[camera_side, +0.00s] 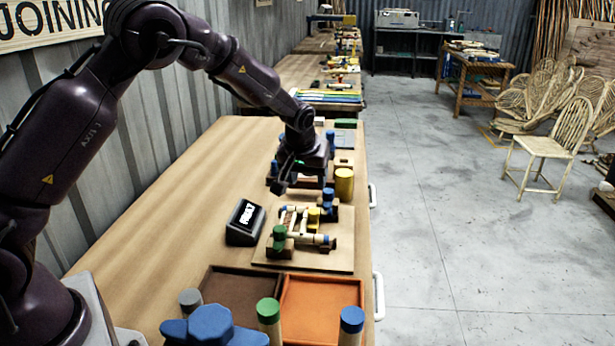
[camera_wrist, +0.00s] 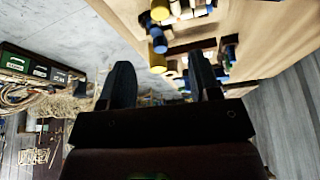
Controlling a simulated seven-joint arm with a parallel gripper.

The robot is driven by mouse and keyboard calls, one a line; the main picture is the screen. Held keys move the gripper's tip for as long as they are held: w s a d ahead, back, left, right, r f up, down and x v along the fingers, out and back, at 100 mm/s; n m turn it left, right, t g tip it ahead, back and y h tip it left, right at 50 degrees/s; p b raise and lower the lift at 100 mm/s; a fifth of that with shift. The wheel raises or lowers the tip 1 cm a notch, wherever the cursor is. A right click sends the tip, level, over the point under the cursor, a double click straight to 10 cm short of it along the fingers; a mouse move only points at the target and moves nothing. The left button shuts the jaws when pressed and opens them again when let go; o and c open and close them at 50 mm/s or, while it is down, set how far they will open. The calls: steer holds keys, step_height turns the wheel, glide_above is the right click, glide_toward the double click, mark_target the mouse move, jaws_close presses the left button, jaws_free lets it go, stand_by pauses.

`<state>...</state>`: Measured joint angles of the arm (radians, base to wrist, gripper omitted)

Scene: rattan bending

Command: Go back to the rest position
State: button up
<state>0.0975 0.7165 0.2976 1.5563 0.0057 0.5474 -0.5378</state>
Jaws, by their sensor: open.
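My gripper (camera_side: 284,184) hangs above the wooden workbench, a little behind the board with the rattan assembly. In the wrist view my gripper (camera_wrist: 160,88) shows two dark fingers spread apart with nothing held between them. The board (camera_side: 338,262) carries light rods with blue, green and yellow parts in dark holders. A green-capped peg (camera_side: 279,236) stands at its front left. A yellow cylinder (camera_side: 344,185) stands just right of my gripper; a yellow cylinder also shows in the wrist view (camera_wrist: 157,62).
A small dark display (camera_side: 245,222) stands left of the board. A brown tray (camera_side: 235,290) and an orange tray (camera_side: 325,298) lie in front, with green-capped (camera_side: 268,312) and blue-capped (camera_side: 352,321) posts nearby. The bench's left side (camera_side: 180,210) is clear. Rattan chairs (camera_side: 550,150) stand on the floor.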

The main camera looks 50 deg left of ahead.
steer(key=s+d+r+m+h, duration=0.1)
steer(key=s+r, duration=0.4)
steer(key=s, duration=0.5)
steer(key=s+d+r+m+t+h, duration=0.1)
steer(key=s+d+r+m, duration=0.2)
steer(key=s, duration=0.8)
steer(key=s+d+r+m, duration=0.3)
steer(key=s+d+r, duration=0.2)
steer(key=s+r, duration=0.4)
steer(key=shift+s+r+t+h, duration=0.2)
steer(key=shift+s+t+h, duration=0.2)
steer(key=shift+s, duration=0.5)
